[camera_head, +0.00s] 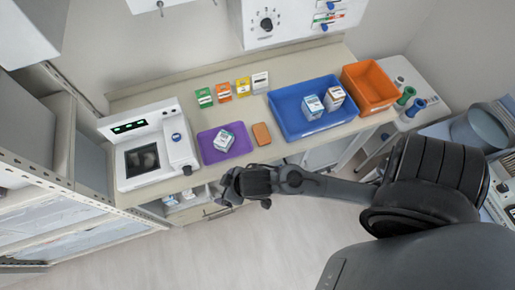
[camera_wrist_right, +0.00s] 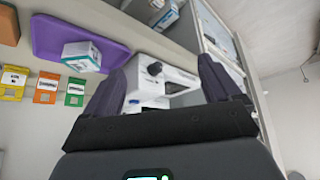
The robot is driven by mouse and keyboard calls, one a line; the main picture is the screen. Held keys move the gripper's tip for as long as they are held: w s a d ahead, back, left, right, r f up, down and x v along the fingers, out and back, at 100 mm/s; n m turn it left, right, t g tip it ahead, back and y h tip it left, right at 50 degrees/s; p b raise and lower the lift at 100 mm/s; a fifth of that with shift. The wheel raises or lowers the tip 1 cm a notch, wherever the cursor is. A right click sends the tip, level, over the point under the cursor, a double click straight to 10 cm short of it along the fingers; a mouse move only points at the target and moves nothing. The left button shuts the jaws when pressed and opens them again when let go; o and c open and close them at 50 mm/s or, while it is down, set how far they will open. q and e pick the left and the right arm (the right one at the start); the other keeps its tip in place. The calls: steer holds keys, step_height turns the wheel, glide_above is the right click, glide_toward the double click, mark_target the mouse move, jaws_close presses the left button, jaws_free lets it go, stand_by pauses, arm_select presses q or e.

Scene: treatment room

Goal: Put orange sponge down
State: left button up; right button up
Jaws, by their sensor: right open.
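The orange sponge (camera_head: 261,133) lies flat on the counter, between the purple mat and the blue tray. Part of it shows at the upper left edge of the right wrist view (camera_wrist_right: 8,24). My right gripper (camera_head: 230,183) is in front of the counter's front edge, to the lower left of the sponge and apart from it. In the right wrist view its two fingers (camera_wrist_right: 167,88) are spread, with nothing held between them. My left gripper is not in view.
A purple mat (camera_head: 211,158) bears a small box (camera_head: 224,141). A blue tray (camera_head: 283,107) holds two boxes, beside an orange bin (camera_head: 378,78). Several small coloured boxes (camera_head: 224,92) stand behind. A white device (camera_head: 150,148) stands left. Bare counter (camera_head: 283,150) shows beside the sponge.

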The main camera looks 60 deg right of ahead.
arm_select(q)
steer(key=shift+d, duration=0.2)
arm_select(e)
steer(key=s+d+g, duration=0.2)
steer(key=s+d, duration=0.2)
steer(key=s, duration=0.4)
steer(key=shift+s+r+g+h, duration=0.3)
steer(key=shift+s+r, duration=0.05)
steer(key=shift+r, duration=0.1)
steer(key=shift+a, duration=0.1)
arm_select(q)
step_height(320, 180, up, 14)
steer(key=p, duration=1.3)
steer(key=shift+p, duration=0.4)
arm_select(e)
step_height(320, 180, up, 14)
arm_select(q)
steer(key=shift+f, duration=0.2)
arm_select(e)
steer(key=shift+f, duration=0.2)
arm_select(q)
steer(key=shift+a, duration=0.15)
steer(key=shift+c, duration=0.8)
